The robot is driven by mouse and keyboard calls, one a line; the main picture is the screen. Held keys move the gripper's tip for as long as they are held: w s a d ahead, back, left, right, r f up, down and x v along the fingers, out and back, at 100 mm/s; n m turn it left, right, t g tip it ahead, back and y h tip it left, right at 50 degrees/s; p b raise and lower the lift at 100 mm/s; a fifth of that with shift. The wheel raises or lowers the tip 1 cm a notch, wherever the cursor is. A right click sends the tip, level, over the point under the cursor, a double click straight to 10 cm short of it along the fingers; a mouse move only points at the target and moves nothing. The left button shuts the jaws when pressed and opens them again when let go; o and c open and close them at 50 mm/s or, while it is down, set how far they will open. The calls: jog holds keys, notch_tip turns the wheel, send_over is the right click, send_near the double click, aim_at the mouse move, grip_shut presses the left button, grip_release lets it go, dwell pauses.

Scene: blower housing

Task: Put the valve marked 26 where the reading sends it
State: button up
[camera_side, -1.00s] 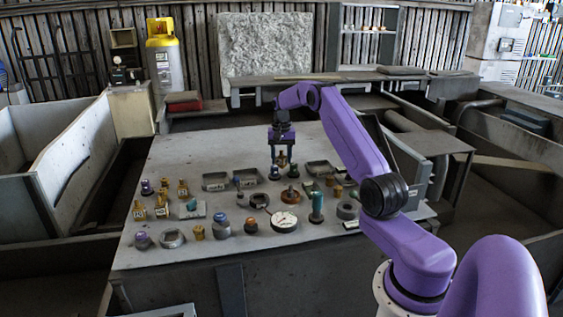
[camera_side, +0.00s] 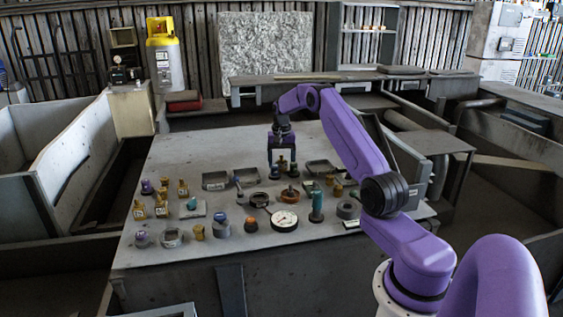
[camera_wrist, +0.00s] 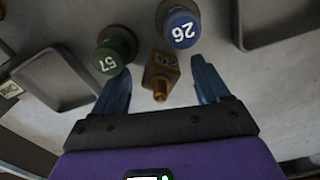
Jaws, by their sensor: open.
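My gripper (camera_wrist: 160,70) is open, pointing down, with its blue fingers on either side of a small brass valve (camera_wrist: 161,76). The valve carries a dark marking on its flat body that looks like 26 but is blurred. A blue-topped part (camera_wrist: 181,28) marked 26 stands just beyond it, and a green-topped part (camera_wrist: 115,50) marked 57 stands beyond the left finger. In the side view my gripper (camera_side: 283,164) is low over the back of the table and hides most of this valve. A round white dial gauge (camera_side: 284,220) lies at the front middle; its reading is too small to tell.
Shallow trays with labels stand at the back, one left (camera_side: 215,181) and one right (camera_side: 321,168) of my gripper. Several brass valves (camera_side: 161,208) stand at the left. A teal cylinder (camera_side: 317,207) stands right of the gauge.

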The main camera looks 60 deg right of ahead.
aim_at(280, 160)
notch_tip(280, 160, up, 11)
jog(key=shift+r, duration=0.3)
jog(key=a+r+n, duration=0.2)
jog(key=a+n, duration=0.2)
jog(key=a, duration=1)
jog(key=a+r+n, duration=0.3)
jog(key=a+n, duration=0.2)
jog(key=a, duration=1)
jog(key=s+a+n, duration=0.5)
jog(key=s+a, duration=0.7)
jog(key=s, duration=0.1)
jog(key=s+a+f+n, duration=0.1)
jog(key=s+n, duration=0.3)
jog(key=s, duration=0.7)
jog(key=s+f+n, duration=0.3)
jog(key=s+n, duration=0.2)
jog(key=s, duration=0.7)
jog(key=shift+a+f+n, duration=0.2)
jog(key=shift+a+n, duration=0.1)
jog(key=shift+a, duration=0.05)
jog(key=shift+s+d+f, duration=0.2)
jog(key=shift+s, duration=0.3)
jog(key=c, duration=0.6)
jog(key=shift+o, duration=0.2)
